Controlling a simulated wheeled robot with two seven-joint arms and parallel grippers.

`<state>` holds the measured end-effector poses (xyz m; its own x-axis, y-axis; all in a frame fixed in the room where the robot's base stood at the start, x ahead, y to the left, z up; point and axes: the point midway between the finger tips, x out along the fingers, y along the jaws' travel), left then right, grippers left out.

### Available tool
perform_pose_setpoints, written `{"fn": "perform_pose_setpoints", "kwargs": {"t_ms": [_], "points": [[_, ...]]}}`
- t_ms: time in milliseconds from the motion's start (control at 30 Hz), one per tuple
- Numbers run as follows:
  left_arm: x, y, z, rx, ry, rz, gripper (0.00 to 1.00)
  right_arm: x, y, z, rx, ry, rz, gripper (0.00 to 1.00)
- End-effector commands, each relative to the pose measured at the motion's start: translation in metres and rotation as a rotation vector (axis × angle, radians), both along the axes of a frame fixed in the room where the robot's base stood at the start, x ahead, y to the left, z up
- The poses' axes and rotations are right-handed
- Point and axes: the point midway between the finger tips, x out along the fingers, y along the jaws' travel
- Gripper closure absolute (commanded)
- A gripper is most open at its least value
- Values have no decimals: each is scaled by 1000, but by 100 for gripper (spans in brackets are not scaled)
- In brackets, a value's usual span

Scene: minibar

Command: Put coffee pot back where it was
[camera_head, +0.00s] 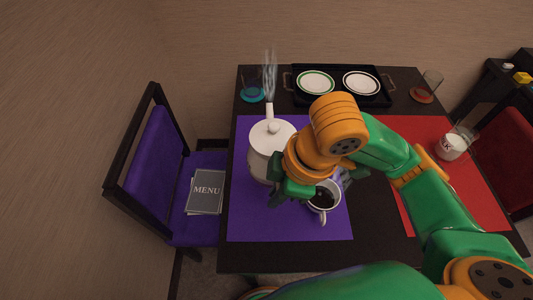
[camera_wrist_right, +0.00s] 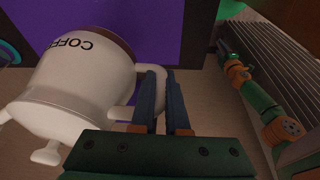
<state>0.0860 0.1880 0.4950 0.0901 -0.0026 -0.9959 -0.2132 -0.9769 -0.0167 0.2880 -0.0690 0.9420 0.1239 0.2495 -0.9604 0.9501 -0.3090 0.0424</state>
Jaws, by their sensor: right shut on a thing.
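The white coffee pot (camera_head: 268,138) is over the left part of the purple placemat (camera_head: 255,222), its lid and spout toward the far side. In the right wrist view the pot (camera_wrist_right: 85,80) shows its "COFFEE" lettering upside down. My right gripper (camera_head: 290,190) is shut on the pot's handle, with its fingers (camera_wrist_right: 163,95) closed around it. I cannot tell whether the pot's base touches the mat. A white cup (camera_head: 324,198) of dark coffee stands just right of the gripper.
A black tray (camera_head: 301,98) with two plates is at the back. A glass on a blue coaster (camera_head: 252,94) stands behind the pot. A menu (camera_head: 206,192) lies on the purple chair.

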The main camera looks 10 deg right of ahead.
Motion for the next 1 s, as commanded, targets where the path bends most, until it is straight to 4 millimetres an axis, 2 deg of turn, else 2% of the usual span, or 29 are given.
{"fn": "perform_pose_setpoints", "kwargs": {"t_ms": [167, 467, 533, 700, 933, 1000], "points": [[0, 0, -6, 0, 0, 0, 50, 10, 11, -5, 1, -3, -71, 100], [0, 0, -10, 0, 0, 0, 50, 72, -2, -32, 0, -1, -78, 100], [0, 0, -9, 0, -1, 0, 50, 90, -5, -39, 0, -1, -77, 100], [0, 0, -13, 0, 0, 0, 50, 118, -10, -76, 0, -2, -73, 100], [0, 0, -16, 0, 0, 0, 50, 138, -14, -99, 0, -5, -71, 100], [0, 0, -13, 0, 0, 0, 50, 138, -15, -111, -1, 0, -70, 100]]}}
